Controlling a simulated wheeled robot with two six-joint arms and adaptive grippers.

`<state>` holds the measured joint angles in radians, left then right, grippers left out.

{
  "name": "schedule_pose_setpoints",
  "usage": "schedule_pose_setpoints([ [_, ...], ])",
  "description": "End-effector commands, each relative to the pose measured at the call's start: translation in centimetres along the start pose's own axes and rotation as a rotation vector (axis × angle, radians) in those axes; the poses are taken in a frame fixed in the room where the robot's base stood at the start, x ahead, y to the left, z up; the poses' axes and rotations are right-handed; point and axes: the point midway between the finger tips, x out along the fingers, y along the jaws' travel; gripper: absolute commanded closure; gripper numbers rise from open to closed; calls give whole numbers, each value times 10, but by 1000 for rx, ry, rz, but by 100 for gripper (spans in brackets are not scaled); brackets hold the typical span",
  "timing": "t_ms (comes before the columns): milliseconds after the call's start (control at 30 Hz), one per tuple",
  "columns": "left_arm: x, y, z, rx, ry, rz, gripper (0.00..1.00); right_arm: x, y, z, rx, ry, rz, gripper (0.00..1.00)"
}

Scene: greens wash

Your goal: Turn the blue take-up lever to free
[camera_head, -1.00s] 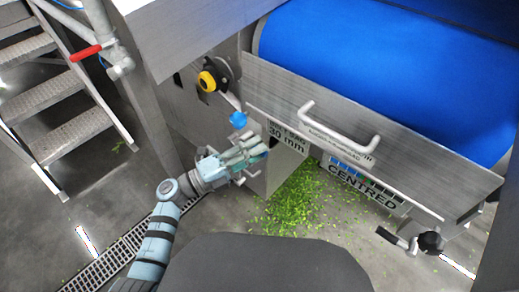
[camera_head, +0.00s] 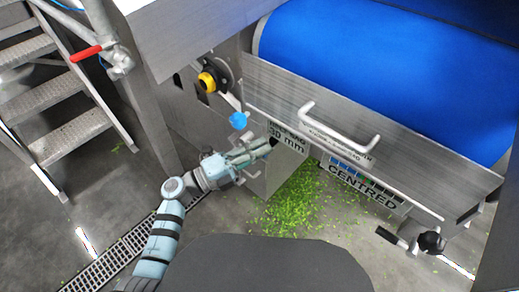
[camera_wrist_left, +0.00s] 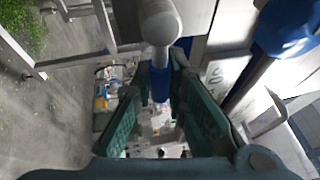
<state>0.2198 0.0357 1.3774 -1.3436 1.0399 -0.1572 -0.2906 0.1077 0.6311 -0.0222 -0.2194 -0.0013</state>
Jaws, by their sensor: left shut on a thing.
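My left gripper (camera_head: 268,148) is in front of the steel frame, beside the panel reading 30 mm. In the left wrist view its two green fingers are shut on the blue take-up lever (camera_wrist_left: 160,84), whose blue sleeve shows between them below a grey rounded end. In the head view the fingers hide most of the lever. A blue knob (camera_head: 238,120) on a rod stands just above the gripper, apart from it; it also shows at the upper right of the left wrist view (camera_wrist_left: 288,30). My right gripper is out of view.
A long handle (camera_head: 335,130) sticks out from the steel panel below the blue belt (camera_head: 390,65). A yellow-and-black knob (camera_head: 209,81) is above left. A CENTRED sign (camera_head: 362,186) and black-handled crank (camera_head: 425,240) are right. Green scraps (camera_head: 290,205) lie on the floor.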

Motion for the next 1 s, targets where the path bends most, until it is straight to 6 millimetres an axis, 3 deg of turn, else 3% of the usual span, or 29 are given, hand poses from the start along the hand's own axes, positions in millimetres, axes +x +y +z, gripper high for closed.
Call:
schedule_pose_setpoints([
  [267, -1, 4, 0, 80, 18, 34, 100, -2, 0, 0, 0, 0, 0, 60],
  [1000, -9, 28, 5, 511, 112, 213, 100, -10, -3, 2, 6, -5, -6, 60],
])
